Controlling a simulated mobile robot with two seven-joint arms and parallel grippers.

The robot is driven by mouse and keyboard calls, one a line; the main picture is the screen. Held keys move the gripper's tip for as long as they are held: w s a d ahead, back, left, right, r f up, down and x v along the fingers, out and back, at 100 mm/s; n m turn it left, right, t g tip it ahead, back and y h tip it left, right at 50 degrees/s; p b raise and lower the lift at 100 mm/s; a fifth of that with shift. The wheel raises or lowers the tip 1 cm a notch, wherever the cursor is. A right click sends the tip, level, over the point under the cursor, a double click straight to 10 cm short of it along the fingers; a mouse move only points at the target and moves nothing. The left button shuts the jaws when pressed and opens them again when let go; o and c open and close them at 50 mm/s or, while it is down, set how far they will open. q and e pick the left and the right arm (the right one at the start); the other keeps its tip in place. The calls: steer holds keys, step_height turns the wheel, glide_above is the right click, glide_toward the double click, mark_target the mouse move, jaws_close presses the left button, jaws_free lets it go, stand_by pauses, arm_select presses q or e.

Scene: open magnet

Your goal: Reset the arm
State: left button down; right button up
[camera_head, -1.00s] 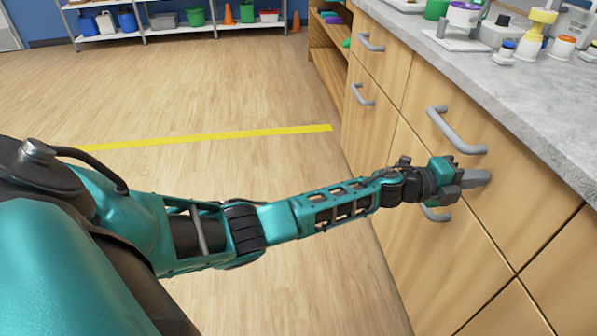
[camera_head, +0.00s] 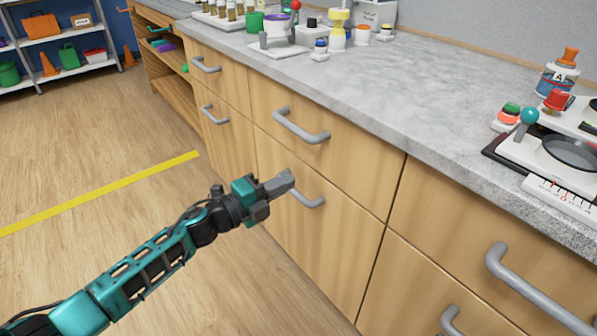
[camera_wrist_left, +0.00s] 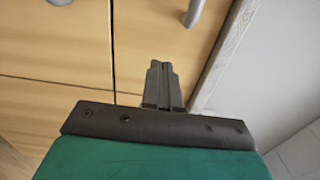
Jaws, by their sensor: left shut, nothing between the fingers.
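My left arm comes in from the lower left of the head view. My left gripper (camera_head: 284,182) is shut and empty in front of the wooden drawer fronts. In the head view it overlaps part of a lower drawer handle (camera_head: 309,200); I cannot tell whether it touches it. In the left wrist view the two fingers (camera_wrist_left: 164,85) are pressed together with nothing between them, and wooden fronts and grey handles show beyond. My right gripper is not in view.
The wooden cabinet has several grey handles, such as an upper one (camera_head: 300,127) and one at lower right (camera_head: 535,292). A grey worktop (camera_head: 400,90) carries a scale, bottles and a hotplate device (camera_head: 545,150). Open floor (camera_head: 110,150) with a yellow line (camera_head: 100,193) lies left.

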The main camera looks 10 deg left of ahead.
arm_select(q)
steer(key=s+f+n+g+y, duration=0.1)
steer(key=s+f+n+y, duration=0.4)
steer(key=s+n, duration=0.65)
steer(key=s+f+n+g+y, duration=0.1)
steer(key=s+f+n+y, duration=0.4)
steer(key=s+n, duration=0.65)
steer(key=s+a+r+p, duration=0.2)
steer(key=r+p, duration=0.6)
steer(key=p, duration=0.6)
steer(key=shift+s+a+r+n+g+p, duration=0.3)
steer(key=shift+s+a+r+g+p, duration=0.1)
steer(key=shift+a, duration=0.35)
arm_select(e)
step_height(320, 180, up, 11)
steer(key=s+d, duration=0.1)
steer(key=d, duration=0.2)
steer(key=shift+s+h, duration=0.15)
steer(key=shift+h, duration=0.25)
